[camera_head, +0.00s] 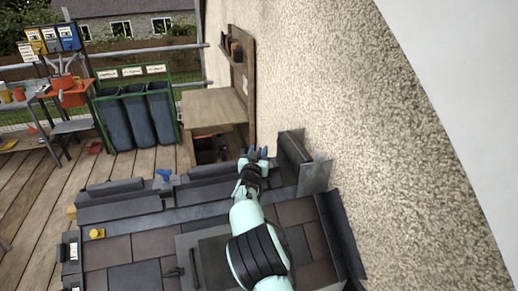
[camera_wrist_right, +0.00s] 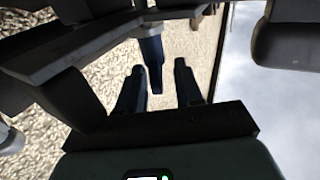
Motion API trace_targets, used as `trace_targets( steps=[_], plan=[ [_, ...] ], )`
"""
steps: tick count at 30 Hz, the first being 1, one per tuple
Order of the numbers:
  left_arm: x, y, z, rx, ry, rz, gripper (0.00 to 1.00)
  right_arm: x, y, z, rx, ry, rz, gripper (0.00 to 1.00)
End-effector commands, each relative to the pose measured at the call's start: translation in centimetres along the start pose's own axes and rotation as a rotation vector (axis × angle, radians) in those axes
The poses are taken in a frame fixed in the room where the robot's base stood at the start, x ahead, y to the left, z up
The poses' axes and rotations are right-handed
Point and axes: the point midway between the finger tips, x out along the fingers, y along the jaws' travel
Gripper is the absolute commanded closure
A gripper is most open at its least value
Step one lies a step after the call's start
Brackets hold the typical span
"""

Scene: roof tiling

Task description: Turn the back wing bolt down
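A blue wing bolt (camera_head: 165,174) stands upright at the left part of the dark ridge on the roof model. In the right wrist view, the two dark fingers (camera_wrist_right: 160,82) are spread with a clear gap. A dark blue piece (camera_wrist_right: 151,50), perhaps a wing bolt, projects from the dark structure above them, near the gap and apparently not gripped. I cannot tell which bolt is the back one. My left gripper is not in view.
Dark ridge tiles (camera_head: 120,204) and flat roof tiles (camera_head: 155,243) lie around my right arm. A dark upright piece with a grey plate (camera_head: 315,176) stands right of the gripper. The rough wall (camera_head: 330,90) bounds the right side. A wooden bench (camera_head: 212,107) stands beyond.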

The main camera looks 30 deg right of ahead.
Motion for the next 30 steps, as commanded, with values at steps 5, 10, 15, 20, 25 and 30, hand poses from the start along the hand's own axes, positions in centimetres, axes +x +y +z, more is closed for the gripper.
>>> trace_targets(
  steps=[5,10,15,20,25,30],
  plan=[
    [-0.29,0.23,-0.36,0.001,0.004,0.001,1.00,0.72,0.00,0.06,0.000,-0.001,0.000,0.65],
    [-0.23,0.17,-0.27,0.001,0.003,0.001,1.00,0.69,0.03,0.19,-0.001,-0.002,0.000,0.65],
    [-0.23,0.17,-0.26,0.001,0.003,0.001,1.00,0.67,0.03,0.19,-0.001,-0.002,0.000,1.00],
    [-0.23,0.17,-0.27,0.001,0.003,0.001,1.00,0.67,0.03,0.17,-0.001,-0.001,0.001,1.00],
    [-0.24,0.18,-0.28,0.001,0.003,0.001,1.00,0.73,-0.03,0.08,-0.002,0.004,0.035,1.00],
    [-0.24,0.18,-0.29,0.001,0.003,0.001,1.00,0.77,-0.05,-0.11,0.000,0.011,0.115,1.00]
  ],
)
